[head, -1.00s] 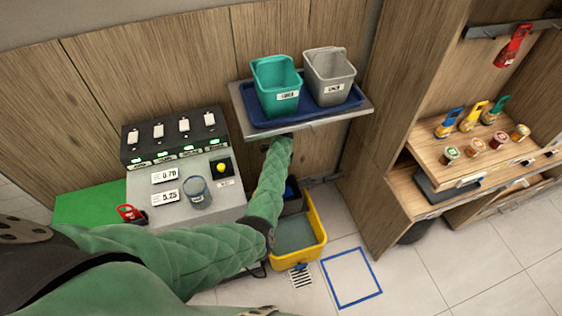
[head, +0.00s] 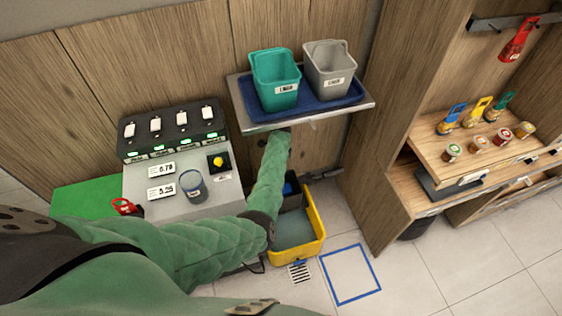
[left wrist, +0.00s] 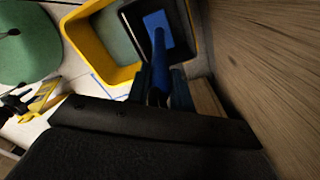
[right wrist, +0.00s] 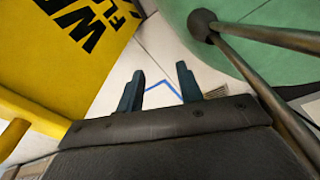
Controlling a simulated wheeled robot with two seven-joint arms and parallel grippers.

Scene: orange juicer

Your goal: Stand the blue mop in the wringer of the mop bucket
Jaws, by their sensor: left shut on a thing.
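The blue mop shows in the left wrist view: its blue handle (left wrist: 159,70) runs away from my left gripper (left wrist: 158,78), which is shut on it. Its flat blue head (left wrist: 158,27) appears within the outline of the black wringer (left wrist: 126,17). I cannot tell whether the head rests on the wringer's bottom. The wringer sits at one end of the yellow mop bucket (head: 316,226), which stands on the floor below the shelf. In the head view my left forearm and the shelf hide the left gripper. My right gripper (right wrist: 160,76) is open and empty.
A shelf (head: 300,122) with a blue tray, a teal bucket (head: 275,82) and a grey bucket (head: 329,70) overhangs the mop bucket. A wooden wall is close beside the wringer. A yellow warning sign (right wrist: 70,50) stands near my right gripper. The blue floor square (head: 350,274) is empty.

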